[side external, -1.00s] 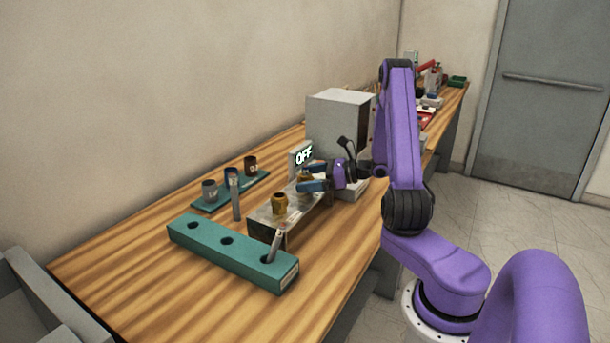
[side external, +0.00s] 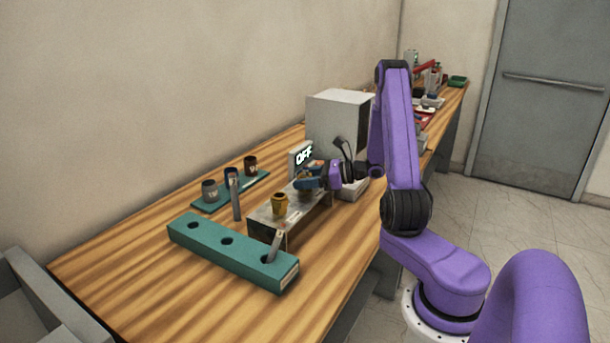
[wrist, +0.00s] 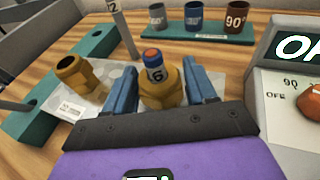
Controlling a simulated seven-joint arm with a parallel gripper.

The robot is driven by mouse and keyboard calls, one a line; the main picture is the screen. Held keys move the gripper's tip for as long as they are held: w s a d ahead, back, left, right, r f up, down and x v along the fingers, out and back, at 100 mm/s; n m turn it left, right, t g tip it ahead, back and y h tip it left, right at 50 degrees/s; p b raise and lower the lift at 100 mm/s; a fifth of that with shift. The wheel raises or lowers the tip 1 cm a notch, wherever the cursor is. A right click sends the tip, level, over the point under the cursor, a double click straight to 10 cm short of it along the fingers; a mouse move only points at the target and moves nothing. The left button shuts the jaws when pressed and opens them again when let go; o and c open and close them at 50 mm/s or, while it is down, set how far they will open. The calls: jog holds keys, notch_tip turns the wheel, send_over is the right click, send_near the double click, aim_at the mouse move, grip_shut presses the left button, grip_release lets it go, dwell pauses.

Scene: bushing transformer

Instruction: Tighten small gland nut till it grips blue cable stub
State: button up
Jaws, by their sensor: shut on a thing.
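The small brass gland nut (wrist: 160,94) sits on the grey metal box (side external: 262,214), seen from above in the wrist view. In the side view my gripper (side external: 308,180) is low over the box and hides most of the nut. Whether the nut grips the stub cannot be seen.
Another brass gland (side external: 280,203) stands open on the box, left of my gripper. A teal block with holes (side external: 230,254) lies in front. Three labelled cups (side external: 231,175) stand on a teal strip behind. A display reading OFF (side external: 303,156) and a grey cabinet (side external: 338,120) are close by.

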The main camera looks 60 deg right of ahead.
jog(key=shift+m+t+h, duration=0.5)
jog(key=shift+m+h, duration=0.6)
jog(key=shift+h, duration=0.2)
jog(key=shift+m+h, duration=1.1)
jog(key=shift+h, duration=0.4)
jog(key=shift+m+h, duration=1.1)
jog(key=shift+h, duration=0.4)
jog(key=shift+a, duration=0.1)
